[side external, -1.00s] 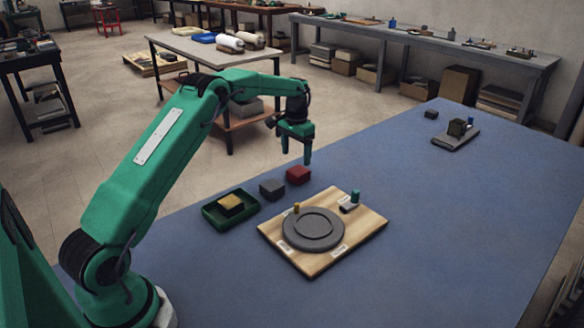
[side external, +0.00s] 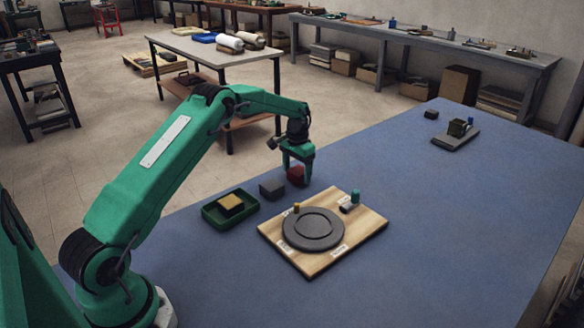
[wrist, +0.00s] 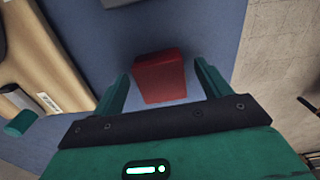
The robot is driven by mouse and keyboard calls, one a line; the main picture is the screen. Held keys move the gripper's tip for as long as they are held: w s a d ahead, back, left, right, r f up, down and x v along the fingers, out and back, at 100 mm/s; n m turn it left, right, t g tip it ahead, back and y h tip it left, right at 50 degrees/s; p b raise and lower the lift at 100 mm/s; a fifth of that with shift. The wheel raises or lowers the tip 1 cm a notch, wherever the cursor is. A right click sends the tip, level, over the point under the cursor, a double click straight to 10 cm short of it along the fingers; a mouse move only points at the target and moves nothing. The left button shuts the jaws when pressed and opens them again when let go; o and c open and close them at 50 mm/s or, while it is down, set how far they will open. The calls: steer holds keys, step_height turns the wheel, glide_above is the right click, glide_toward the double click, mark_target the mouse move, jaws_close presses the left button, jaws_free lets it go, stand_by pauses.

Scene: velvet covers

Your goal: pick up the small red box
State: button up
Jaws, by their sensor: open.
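The small red box (side external: 296,175) sits on the blue table cover, partly hidden behind a finger of my gripper in the side view. In the wrist view the red box (wrist: 160,77) lies between my two fingers, slightly beyond their tips, with a gap on both sides. No finger clearly touches the box.
A grey box (side external: 272,188) stands close left of the red box. Left of that is a green tray (side external: 245,218) holding a yellow-topped block. A wooden board (side external: 312,263) with a round grey plate lies in front.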

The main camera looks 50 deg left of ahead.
mark_target(298, 173)
steer(key=shift+c, duration=0.3)
steer(key=c, duration=1)
steer(key=shift+r, duration=0.85)
steer(key=r, duration=0.1)
steer(key=d+r, duration=0.1)
steer(key=r, duration=0.1)
steer(key=d+r, duration=0.2)
steer(key=d, duration=0.1)
steer(key=s+d+r, duration=0.1)
steer(key=d+r, duration=0.1)
steer(key=d, duration=0.2)
steer(key=s+d+r, duration=0.1)
steer(key=d+r, duration=0.1)
steer(key=d, duration=0.1)
steer(key=shift+s+d+r, duration=0.15)
steer(key=shift+s+d, duration=0.05)
steer(key=shift+s, duration=0.05)
